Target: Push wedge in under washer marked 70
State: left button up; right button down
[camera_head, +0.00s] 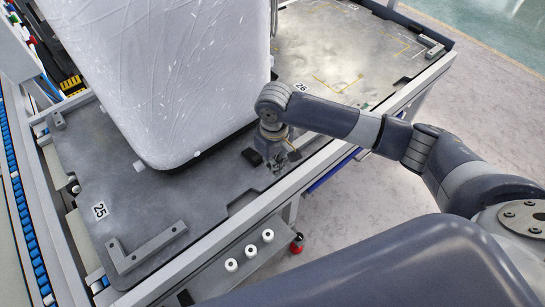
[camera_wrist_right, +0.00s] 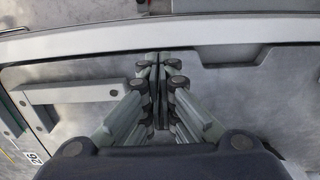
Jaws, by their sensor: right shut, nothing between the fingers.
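A large appliance wrapped in white film (camera_head: 185,70), probably the washer, stands tilted in the picture on a grey deck; no 70 shows on it. A small dark block (camera_head: 252,157), possibly the wedge, lies on the deck beside its lower right corner. My right gripper (camera_head: 278,164) is low over the deck just right of that block, apart from the appliance. In the right wrist view my right gripper (camera_wrist_right: 158,88) has its fingers together with nothing between them. No wedge shows in that view. My left gripper is not in view.
The deck (camera_head: 225,190) has number plates 25 (camera_head: 100,210) and 26 (camera_head: 301,87), and an L-shaped bracket (camera_head: 145,248) at the front left. A raised rail (camera_head: 240,215) edges it. Blue rollers (camera_head: 20,190) run along the left.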

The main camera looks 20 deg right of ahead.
aim_at(265, 171)
notch_tip(265, 171, down, 4)
jog(key=shift+f, duration=0.1)
jog(key=w, duration=0.1)
jog(key=w+a, duration=0.1)
jog(key=shift+w+f, duration=0.25)
jog(key=shift+w, duration=0.1)
jog(key=shift+w+a, duration=0.2)
jog(key=shift+w, duration=0.35)
